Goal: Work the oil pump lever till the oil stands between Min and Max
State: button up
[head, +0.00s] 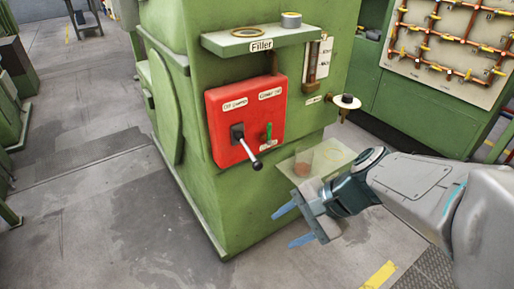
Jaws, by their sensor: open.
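The panel's labels are too small to read surely, so I cannot tell which control is the oil pump lever. A sight gauge (312,68) with a brownish tube hangs at the upper right, with small marks beside it; the oil level is unclear. My gripper (293,226) is open and empty, low in front of the machine, below and right of the red panel, apart from the lever.
A shelf marked Filler (262,39) juts out above the panel. A round white-topped fitting (346,102) sticks out at the right corner. A pale ledge (340,155) holding a brownish cup (303,161) stands just behind my gripper. Open floor lies to the left.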

jog(key=w+a+f+m+t+y+b, duration=0.2)
jog(key=w+f+m+t+y+b, duration=0.1)
jog(key=w+f+m+y+b, duration=0.35)
jog(key=m+t+b, duration=0.7)
jog(key=m+t, duration=0.1)
jog(key=m, duration=0.3)
send_near(258, 165)
jog(key=x, duration=0.3)
jog(key=b+x, duration=0.1)
jog(key=x, duration=0.3)
jog(key=f+x, duration=0.1)
jog(key=x, duration=0.2)
jog(key=shift+w+a+f+b, duration=0.1)
jog(key=shift+w+b, duration=0.25)
jog(key=shift+w, duration=0.2)
grip_shut()
